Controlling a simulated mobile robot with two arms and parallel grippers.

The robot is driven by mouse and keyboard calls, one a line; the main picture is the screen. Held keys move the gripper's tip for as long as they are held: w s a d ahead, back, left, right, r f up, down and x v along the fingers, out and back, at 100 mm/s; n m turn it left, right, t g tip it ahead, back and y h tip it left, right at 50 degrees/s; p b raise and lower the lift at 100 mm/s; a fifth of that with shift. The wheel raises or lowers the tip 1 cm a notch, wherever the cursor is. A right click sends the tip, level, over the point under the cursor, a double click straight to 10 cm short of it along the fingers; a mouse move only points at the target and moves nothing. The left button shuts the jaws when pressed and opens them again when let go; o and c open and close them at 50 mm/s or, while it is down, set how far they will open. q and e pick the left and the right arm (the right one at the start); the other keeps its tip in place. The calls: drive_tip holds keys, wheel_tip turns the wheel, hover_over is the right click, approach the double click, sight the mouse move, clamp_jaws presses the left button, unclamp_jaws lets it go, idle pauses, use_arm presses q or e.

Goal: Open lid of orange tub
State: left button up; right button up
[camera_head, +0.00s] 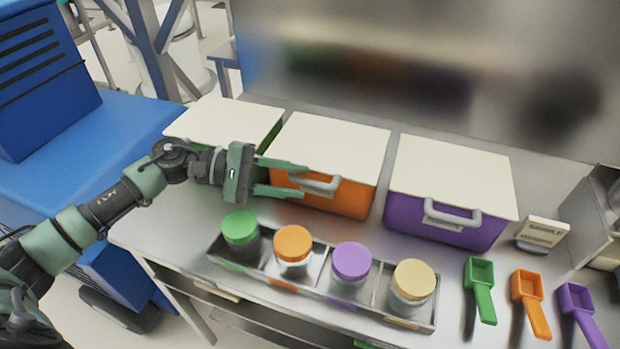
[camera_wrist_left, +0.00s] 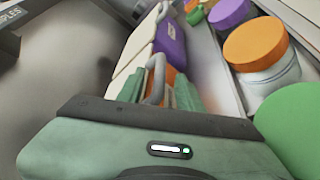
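The orange tub (camera_head: 345,197) stands between the green and purple tubs, its cream lid (camera_head: 335,146) lying flat and shut. A grey handle (camera_head: 314,181) is on its front; the handle also shows in the left wrist view (camera_wrist_left: 156,78). My left gripper (camera_head: 303,179) comes from the left with its fingers apart, one above the other in the head view, at the left part of the orange tub's front. In the left wrist view the handle appears between the fingertips (camera_wrist_left: 155,90). Whether they touch it, I cannot tell. My right gripper is not in view.
The green tub (camera_head: 271,139) and purple tub (camera_head: 430,217) stand on either side. A metal tray (camera_head: 262,270) with several jars sits in front, close below my left gripper. Green, orange and purple scoops (camera_head: 480,290) lie at the right, near a sample card (camera_head: 542,231).

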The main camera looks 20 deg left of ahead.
use_arm(q)
drive_tip(key=x, duration=0.2)
drive_tip(key=shift+w+d+r+p, duration=0.1)
drive_tip(key=shift+d+p, duration=0.2)
drive_tip(key=shift+p, duration=0.1)
drive_tip(key=shift+w+d+f, duration=0.15)
drive_tip(key=shift+d+f, duration=0.15)
drive_tip(key=shift+d, duration=0.15)
clamp_jaws()
idle(0.8)
